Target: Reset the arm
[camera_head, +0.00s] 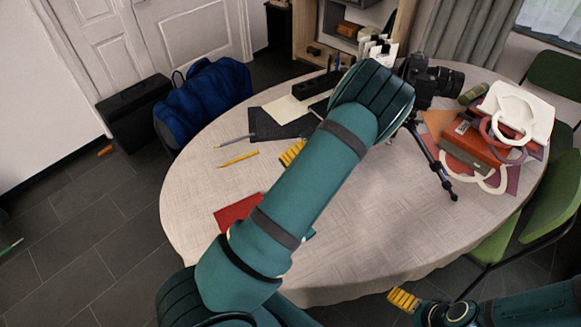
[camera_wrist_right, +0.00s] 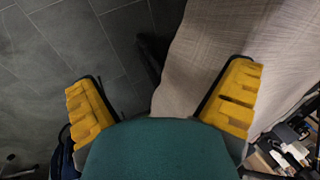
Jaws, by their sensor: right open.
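My left arm rises from the bottom centre and arches over the table (camera_head: 380,230). Only the yellow fingers of my left gripper (camera_head: 292,153) show beside the forearm, above the table; the rest is hidden, so its opening is unclear. My right gripper (camera_head: 403,299) is at the lower right, by the table's front edge. In the right wrist view its two yellow fingers stand wide apart, with nothing between them (camera_wrist_right: 163,82).
Books and white and purple ring shapes (camera_head: 488,135) crowd the table's right side. A yellow pencil (camera_head: 238,159), dark folder (camera_head: 275,127) and red book (camera_head: 238,211) lie left of my arm. A blue backpack (camera_head: 205,100) and green chair (camera_head: 545,205) flank the table. The front right tabletop is clear.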

